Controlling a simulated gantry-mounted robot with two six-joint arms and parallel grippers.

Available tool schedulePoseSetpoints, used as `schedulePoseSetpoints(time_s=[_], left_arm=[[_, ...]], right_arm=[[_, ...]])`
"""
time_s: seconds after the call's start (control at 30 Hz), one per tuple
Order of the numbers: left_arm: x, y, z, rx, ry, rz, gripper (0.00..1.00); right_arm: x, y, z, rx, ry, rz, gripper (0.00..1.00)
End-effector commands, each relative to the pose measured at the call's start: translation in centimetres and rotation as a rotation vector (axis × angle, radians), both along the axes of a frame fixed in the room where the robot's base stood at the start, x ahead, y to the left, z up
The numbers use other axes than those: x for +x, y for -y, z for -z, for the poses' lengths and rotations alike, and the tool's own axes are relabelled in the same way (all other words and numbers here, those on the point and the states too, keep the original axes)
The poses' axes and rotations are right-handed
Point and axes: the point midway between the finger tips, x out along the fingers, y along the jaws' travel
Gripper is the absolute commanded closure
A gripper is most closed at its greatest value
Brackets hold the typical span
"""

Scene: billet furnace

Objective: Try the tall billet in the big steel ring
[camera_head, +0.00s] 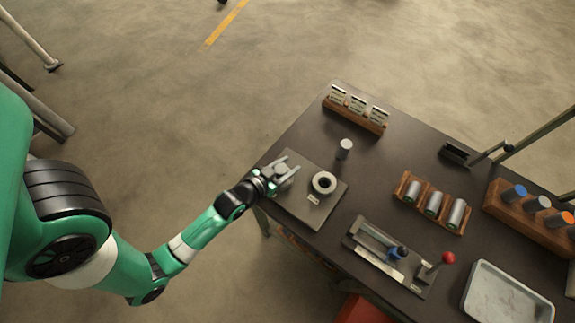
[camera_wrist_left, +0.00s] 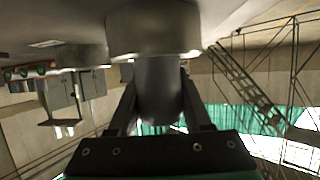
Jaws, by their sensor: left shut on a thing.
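My left gripper (camera_head: 284,172) is shut on a grey cylindrical billet (camera_wrist_left: 158,88) over the left part of a flat steel plate (camera_head: 305,214). In the left wrist view a wide steel ring (camera_wrist_left: 153,28) is at the billet's far end. The billet meets it in that view, but I cannot tell whether it is inside the ring or only against it. In the head view the gripper mostly hides this spot. A second, pale ring (camera_head: 324,183) with a dark hole lies on the plate to the right. My right gripper is not in view.
A loose grey billet (camera_head: 344,149) stands behind the plate. A wooden rack (camera_head: 355,116) with labelled cards is at the back, and a rack (camera_head: 431,204) of billets is to the right. A slide fixture (camera_head: 389,258) with a red knob and a pale tray (camera_head: 507,296) are in front.

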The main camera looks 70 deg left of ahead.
Motion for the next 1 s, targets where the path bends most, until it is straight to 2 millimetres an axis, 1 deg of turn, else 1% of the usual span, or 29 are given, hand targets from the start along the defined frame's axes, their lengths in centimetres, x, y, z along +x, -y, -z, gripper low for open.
schedulePoseSetpoints(time_s=[0.03, 0.07, 0.2, 0.23, 0.53, 0.63, 0.77, 0.9, 1.0], left_arm=[[0.1, 0.0, -0.2, 0.003, 0.005, 0.000, 1.00], [0.1, 0.0, -0.2, 0.003, 0.005, 0.000, 0.45], [0.1, 0.0, -0.2, 0.002, 0.004, 0.000, 0.20], [0.1, 0.0, -0.1, 0.002, 0.004, 0.000, 0.16], [-0.2, 0.1, 0.1, -0.002, -0.004, 0.000, 0.16], [-0.9, 0.5, -0.3, -0.001, -0.005, 0.000, 0.16], [-2.9, 1.5, -1.4, -0.001, -0.005, 0.000, 0.16], [-5.8, 3.0, -2.7, -0.002, -0.005, 0.001, 0.16], [-7.5, 3.9, -3.6, 0.000, -0.002, 0.001, 0.16]], right_arm=[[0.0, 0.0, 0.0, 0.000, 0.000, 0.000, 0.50], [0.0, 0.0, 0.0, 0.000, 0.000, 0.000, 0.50], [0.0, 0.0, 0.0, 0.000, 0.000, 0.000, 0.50], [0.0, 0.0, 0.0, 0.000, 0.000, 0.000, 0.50], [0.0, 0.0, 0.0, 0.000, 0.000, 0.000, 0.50], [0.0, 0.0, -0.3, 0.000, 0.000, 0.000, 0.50], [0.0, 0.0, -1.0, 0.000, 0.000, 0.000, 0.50], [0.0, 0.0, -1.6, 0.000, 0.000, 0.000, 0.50], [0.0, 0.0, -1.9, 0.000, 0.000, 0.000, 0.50]])
